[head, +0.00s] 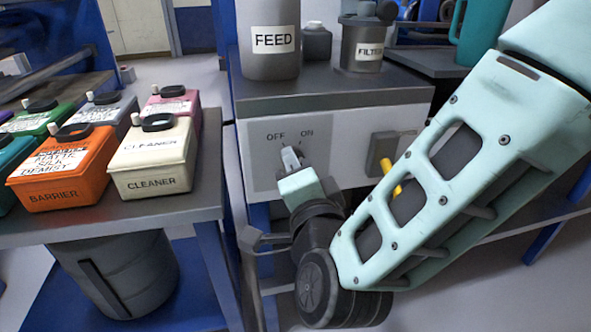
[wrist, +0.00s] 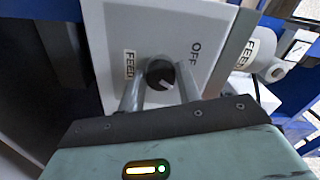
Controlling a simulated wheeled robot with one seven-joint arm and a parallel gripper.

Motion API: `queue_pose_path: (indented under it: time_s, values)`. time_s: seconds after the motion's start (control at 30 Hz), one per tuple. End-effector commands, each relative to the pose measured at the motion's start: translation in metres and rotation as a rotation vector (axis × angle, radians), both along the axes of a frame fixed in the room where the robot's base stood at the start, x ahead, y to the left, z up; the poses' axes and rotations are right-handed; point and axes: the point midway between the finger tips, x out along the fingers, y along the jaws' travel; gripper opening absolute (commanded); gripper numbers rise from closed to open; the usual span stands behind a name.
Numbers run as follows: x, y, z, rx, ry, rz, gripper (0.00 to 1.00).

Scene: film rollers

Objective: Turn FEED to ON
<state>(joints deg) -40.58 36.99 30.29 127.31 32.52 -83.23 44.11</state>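The FEED control panel (head: 262,140) is a pale plate on the front of the grey bench, with OFF on the left and ON on the right. In the wrist view the panel (wrist: 120,25) shows a FEED label (wrist: 130,64), the word OFF (wrist: 195,52) and a round dark knob (wrist: 159,72). My gripper (head: 291,160) is at the panel just below these words and hides the knob in the head view. In the wrist view its two fingers (wrist: 160,82) are apart, one on each side of the knob. Contact with it and the knob's setting are unclear.
A grey FEED bottle (head: 270,62) and a FILTER container (head: 361,56) stand on the bench above. A yellow lever (head: 392,180) on a dark box is right of the panel, partly behind my arm. Orange (head: 62,175) and cream (head: 152,160) jugs crowd the left table.

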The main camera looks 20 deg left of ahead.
Motion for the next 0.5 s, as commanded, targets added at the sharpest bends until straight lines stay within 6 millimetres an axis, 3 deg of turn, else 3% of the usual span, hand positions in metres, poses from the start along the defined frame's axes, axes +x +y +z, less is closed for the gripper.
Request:
queue_pose_path:
  time_s: [0.03, 0.07, 0.1, 0.5]
  values:
    - [-0.0013, 0.0002, -0.0015, -0.002, 0.004, 0.003, 0.45]
    - [-0.0012, 0.0002, -0.0015, -0.002, 0.004, 0.003, 0.53]
    - [-0.001, 0.0002, -0.0013, -0.002, 0.002, 0.002, 0.55]
    - [-0.0092, -0.0048, -0.0001, -0.002, 0.002, 0.002, 0.55]
